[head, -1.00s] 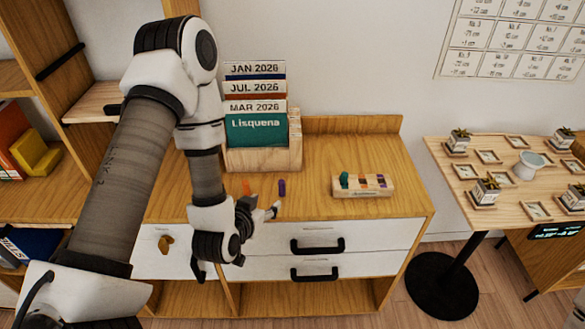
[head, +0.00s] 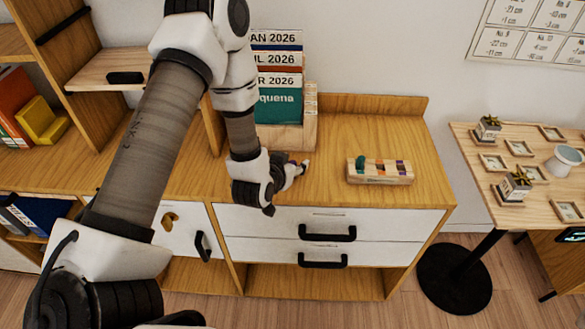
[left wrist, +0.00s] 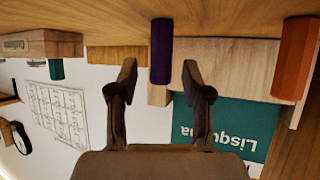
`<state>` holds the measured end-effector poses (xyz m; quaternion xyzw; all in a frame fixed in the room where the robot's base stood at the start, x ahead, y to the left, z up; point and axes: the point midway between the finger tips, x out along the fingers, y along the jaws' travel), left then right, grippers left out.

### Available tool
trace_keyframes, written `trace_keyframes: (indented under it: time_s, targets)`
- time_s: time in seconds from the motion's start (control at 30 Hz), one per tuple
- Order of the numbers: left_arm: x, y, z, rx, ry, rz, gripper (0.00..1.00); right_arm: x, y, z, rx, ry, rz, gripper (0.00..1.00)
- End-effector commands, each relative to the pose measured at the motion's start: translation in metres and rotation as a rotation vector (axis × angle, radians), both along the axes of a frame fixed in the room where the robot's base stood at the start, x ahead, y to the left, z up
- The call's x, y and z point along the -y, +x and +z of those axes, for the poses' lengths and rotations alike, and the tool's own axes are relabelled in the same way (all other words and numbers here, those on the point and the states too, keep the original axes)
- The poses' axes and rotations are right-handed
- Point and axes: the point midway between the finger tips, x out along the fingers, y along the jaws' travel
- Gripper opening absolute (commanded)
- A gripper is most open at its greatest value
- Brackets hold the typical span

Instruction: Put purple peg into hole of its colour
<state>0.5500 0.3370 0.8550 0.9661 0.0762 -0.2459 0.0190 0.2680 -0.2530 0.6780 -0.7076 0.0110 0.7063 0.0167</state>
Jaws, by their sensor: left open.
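The purple peg (left wrist: 161,52) stands upright on the cabinet top. In the left wrist view, which is upside down, it lies between the lines of my two open fingers, just beyond their tips, with no visible grip. My left gripper (head: 301,169) is low over the cabinet's front edge; in the left wrist view its fingertips (left wrist: 158,76) are apart. The wooden peg block (head: 380,178) stands to the right with colour-marked places, a purple one at its right end, and a teal peg (head: 361,162) at its left. My right gripper is not in view.
An orange peg (left wrist: 296,58) stands beside the purple one. A wooden holder (head: 310,115) with upright books (head: 277,107) is behind. The cabinet top (head: 335,150) is clear between gripper and block. A side table (head: 480,150) with small plants stands right.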

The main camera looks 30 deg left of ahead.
Motion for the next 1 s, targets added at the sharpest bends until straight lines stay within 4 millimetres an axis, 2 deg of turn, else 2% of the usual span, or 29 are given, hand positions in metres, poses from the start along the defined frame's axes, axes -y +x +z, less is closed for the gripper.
trace_keyframes:
  time_s: [0.03, 0.07, 0.1, 0.17, 0.2, 0.63, 0.77, 0.93, 1.0]
  targets:
    - [0.000, 0.000, 0.000, 0.000, 0.000, 0.000, 0.49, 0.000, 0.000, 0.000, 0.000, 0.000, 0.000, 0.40]
    - [0.000, 0.000, 0.000, 0.000, 0.000, 0.000, 0.42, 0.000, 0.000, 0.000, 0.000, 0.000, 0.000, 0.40]
    - [0.000, 0.000, 0.000, 0.000, 0.000, 0.000, 0.28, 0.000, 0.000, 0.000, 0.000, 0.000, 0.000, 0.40]
    - [0.000, 0.000, 0.000, 0.000, 0.000, 0.000, 0.07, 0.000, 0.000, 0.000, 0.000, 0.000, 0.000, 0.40]
    - [0.000, 0.000, 0.000, 0.000, 0.000, 0.000, 0.00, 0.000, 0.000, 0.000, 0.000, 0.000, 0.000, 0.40]
    - [0.000, 0.000, 0.003, 0.002, 0.000, 0.000, 0.00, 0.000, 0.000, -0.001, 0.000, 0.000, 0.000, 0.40]
    - [0.000, 0.000, 0.014, 0.002, -0.001, 0.001, 0.00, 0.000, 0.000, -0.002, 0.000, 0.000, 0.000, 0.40]
    - [0.000, 0.000, 0.038, 0.004, -0.002, 0.001, 0.00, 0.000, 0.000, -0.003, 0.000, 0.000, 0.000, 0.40]
    - [0.001, -0.017, 0.034, -0.004, -0.003, 0.001, 0.00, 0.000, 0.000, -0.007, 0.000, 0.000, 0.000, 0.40]
